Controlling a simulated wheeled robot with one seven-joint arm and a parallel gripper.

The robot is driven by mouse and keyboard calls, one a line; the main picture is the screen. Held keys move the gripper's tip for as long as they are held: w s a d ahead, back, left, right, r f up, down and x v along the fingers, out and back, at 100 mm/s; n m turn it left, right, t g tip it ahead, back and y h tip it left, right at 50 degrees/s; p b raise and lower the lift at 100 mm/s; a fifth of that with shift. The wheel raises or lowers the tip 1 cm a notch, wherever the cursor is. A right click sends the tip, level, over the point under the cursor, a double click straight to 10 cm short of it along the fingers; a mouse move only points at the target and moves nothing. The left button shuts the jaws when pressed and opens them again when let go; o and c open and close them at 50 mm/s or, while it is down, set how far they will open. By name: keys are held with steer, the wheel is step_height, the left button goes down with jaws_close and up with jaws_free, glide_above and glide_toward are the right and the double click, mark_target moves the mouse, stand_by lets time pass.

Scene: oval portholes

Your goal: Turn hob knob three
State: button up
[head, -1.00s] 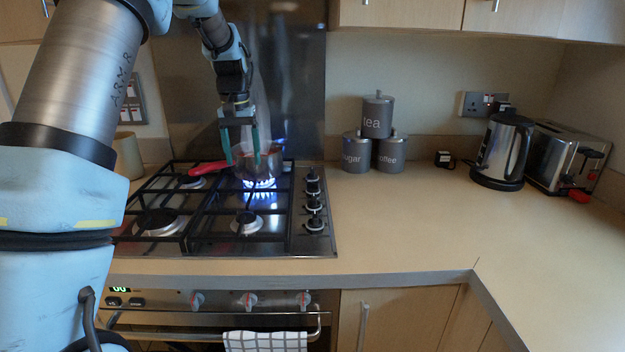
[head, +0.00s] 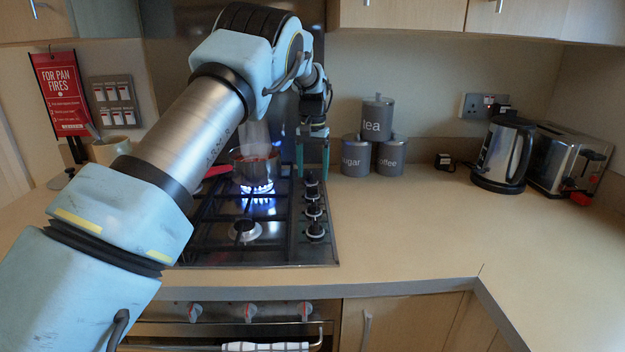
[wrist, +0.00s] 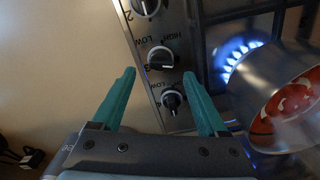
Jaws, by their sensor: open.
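A row of black hob knobs runs along the right side of the gas hob (head: 325,250). By the "2" beside the top knob (wrist: 146,8) in the wrist view, I take the middle one as knob three (wrist: 160,57); in the head view it is second from the back (head: 312,194). The rearmost knob (wrist: 172,98) lies nearer my wrist. My gripper (head: 313,173) is open and empty, pointing down above the rear knobs. In the wrist view its green fingers (wrist: 158,74) appear on either side of knobs three and four, with no visible contact.
A pan (head: 256,167) with red contents sits over a lit blue flame (wrist: 235,55), close beside my gripper. Grey tea (head: 377,120), sugar (head: 355,158) and coffee (head: 391,157) canisters stand right of the hob. A kettle (head: 503,155) and toaster (head: 568,160) are farther right. The front worktop is clear.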

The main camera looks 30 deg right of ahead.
mark_target(312, 191)
steer(key=shift+f+p, duration=0.4)
steer(key=shift+f, duration=1.65)
steer(key=shift+c, duration=0.2)
jaws_close()
